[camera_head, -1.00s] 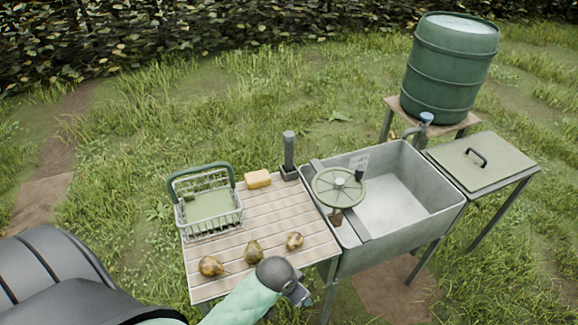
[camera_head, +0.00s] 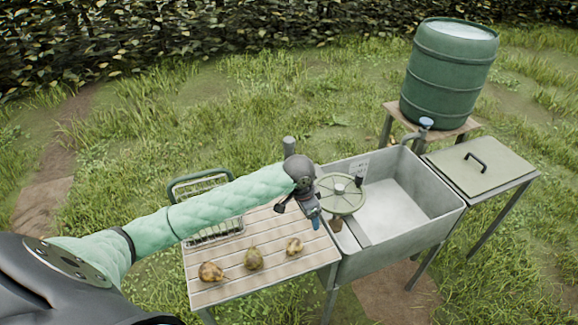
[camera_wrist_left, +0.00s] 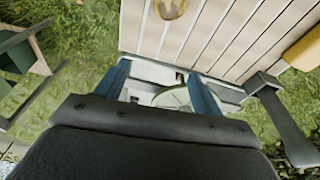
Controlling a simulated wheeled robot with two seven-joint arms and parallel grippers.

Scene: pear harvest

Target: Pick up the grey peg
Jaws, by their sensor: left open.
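The grey peg (camera_head: 289,146) stands upright at the back right corner of the slatted table; its lower part is hidden behind my left arm. In the left wrist view the peg (camera_wrist_left: 282,118) slants at the right, outside the fingers. My left gripper (camera_head: 314,222) points down over the table's right edge beside the sink, in front of the peg and apart from it. In the left wrist view its two blue fingers (camera_wrist_left: 158,85) are spread, with nothing held between them. My right gripper is not in view.
Several pears, one of them a brown pear (camera_head: 211,271), lie along the table front. A wire basket (camera_head: 215,238) is partly behind my arm. A yellow sponge (camera_wrist_left: 306,50) lies near the peg. The sink (camera_head: 440,222) with a green handwheel (camera_head: 338,199) adjoins at right.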

